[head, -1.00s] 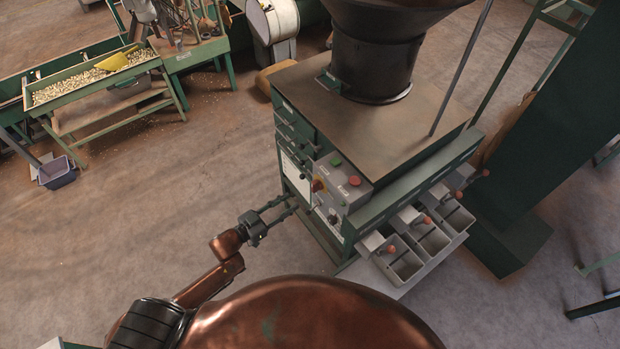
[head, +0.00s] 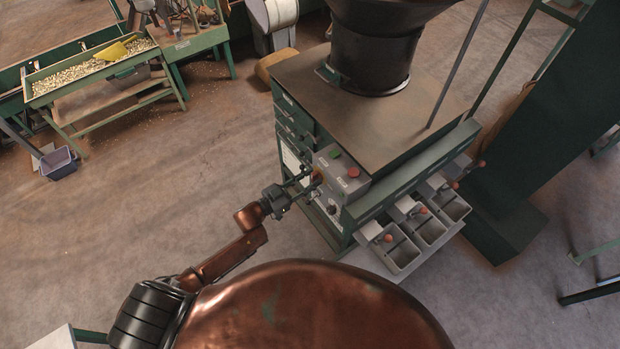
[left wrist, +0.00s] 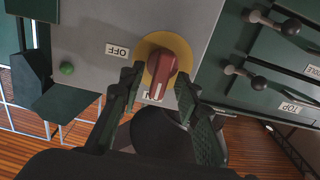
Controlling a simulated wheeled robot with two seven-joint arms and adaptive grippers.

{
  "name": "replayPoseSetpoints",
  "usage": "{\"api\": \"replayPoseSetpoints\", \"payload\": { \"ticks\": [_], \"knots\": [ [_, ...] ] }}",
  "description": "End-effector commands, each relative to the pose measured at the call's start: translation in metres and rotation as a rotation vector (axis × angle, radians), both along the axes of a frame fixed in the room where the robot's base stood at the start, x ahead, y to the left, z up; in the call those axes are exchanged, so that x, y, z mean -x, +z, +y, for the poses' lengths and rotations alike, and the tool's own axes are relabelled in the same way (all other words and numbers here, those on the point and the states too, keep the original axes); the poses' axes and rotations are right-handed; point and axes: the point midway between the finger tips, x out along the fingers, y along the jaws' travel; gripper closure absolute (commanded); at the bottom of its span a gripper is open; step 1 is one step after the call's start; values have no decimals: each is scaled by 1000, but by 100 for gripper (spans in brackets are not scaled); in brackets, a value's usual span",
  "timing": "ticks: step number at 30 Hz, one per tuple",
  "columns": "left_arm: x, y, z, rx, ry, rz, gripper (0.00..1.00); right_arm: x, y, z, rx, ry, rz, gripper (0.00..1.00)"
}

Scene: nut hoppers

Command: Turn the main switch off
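The main switch is a red knob (left wrist: 163,66) on a yellow disc, set in a grey panel (left wrist: 88,22), in the left wrist view. The white mark on the knob points at the partly hidden ON label (left wrist: 149,97). The OFF label (left wrist: 117,51) is left of the disc. My left gripper (left wrist: 159,76) is open, with one finger on each side of the knob; I cannot tell whether either touches it. In the head view my left gripper (head: 307,177) is at the control box (head: 343,172) and partly covers the switch. My right gripper is not in view.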

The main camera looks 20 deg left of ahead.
Motion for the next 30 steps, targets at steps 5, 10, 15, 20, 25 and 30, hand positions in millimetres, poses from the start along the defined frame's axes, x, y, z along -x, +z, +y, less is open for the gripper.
{"api": "replayPoseSetpoints", "payload": {
  "ticks": [5,10,15,20,25,30],
  "knots": [
    [0,0,0,0,0,0,74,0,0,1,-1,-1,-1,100],
    [0,0,1,0,1,0,86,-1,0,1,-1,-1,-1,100],
    [0,0,1,0,1,0,98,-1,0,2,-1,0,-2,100],
    [0,0,1,0,1,0,100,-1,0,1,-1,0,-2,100],
    [0,0,1,-3,1,-2,100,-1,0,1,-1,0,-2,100],
    [1,-1,0,-30,1,-23,100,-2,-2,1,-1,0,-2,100]
  ]
}}
